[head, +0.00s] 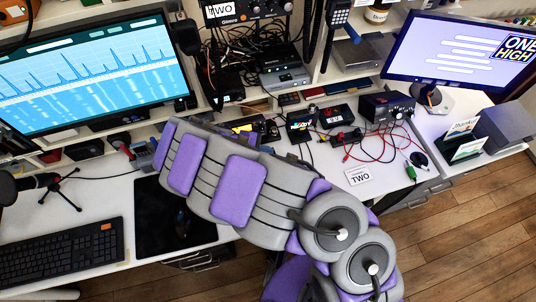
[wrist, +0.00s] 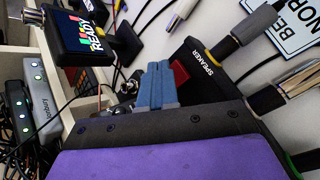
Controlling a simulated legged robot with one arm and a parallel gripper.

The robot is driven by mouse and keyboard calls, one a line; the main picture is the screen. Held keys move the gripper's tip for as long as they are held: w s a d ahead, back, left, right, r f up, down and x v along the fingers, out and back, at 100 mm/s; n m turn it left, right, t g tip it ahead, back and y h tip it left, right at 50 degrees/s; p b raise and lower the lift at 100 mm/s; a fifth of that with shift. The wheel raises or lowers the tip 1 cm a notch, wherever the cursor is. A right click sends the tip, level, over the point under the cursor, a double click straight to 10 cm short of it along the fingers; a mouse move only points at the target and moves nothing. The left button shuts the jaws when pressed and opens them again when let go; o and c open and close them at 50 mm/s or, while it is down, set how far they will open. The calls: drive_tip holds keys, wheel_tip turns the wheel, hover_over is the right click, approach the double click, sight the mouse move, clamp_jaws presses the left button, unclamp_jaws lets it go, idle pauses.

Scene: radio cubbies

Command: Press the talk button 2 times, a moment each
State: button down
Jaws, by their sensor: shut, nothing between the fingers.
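My gripper (wrist: 157,86) shows in the wrist view as two blue fingers shut together with nothing between them. A red piece (wrist: 181,72) sits just right of the fingertips, on or beside a black box labelled SPEAKER (wrist: 210,62). I cannot tell whether this red piece is the talk button, or whether the fingers touch it. A small black device with a READY screen (wrist: 90,34) stands at upper left of the fingers; a small lit screen also shows in the head view (head: 300,121). My arm hides part of the bench there, and I cannot make out the gripper in that view.
Red and black cables (head: 365,145) lie loose right of my arm, near a card marked TWO (head: 359,175). A large monitor (head: 85,75) stands left, another (head: 458,50) right. A keyboard (head: 60,252) and black mat (head: 165,225) lie at front left.

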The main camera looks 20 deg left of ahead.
drive_tip(key=shift+f, duration=0.1)
drive_tip(key=shift+f, duration=0.25)
drive_tip(key=shift+f, duration=0.35)
idle(0.7)
idle(0.9)
drive_tip(key=shift+r+p, duration=0.65)
drive_tip(key=shift+r, duration=0.15)
drive_tip(key=shift+r+p, duration=1.95)
drive_tip(key=shift+r, duration=0.55)
drive_tip(key=shift+d, duration=0.1)
